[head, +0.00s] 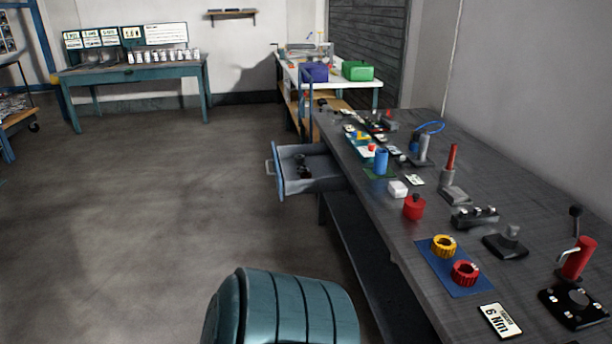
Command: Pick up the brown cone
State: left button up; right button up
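I cannot make out a brown cone anywhere in the head view. Neither of my grippers shows in this view. The long dark workbench (385,225) on the right holds many small items, and none of them is clearly a brown cone. The small items at its far end are too small to tell apart. An open grey drawer (318,176) at its left side holds some small dark items that I cannot identify.
A teal ribbed rounded object (290,310) stands at the bottom centre, left of the workbench. A red cylinder (414,208) and a blue mat (450,272) with yellow and red rings lie on the bench. A teal table (135,72) stands far left. The grey floor between is clear.

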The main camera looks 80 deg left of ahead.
aim_at(304, 175)
jog(key=u, duration=2.6)
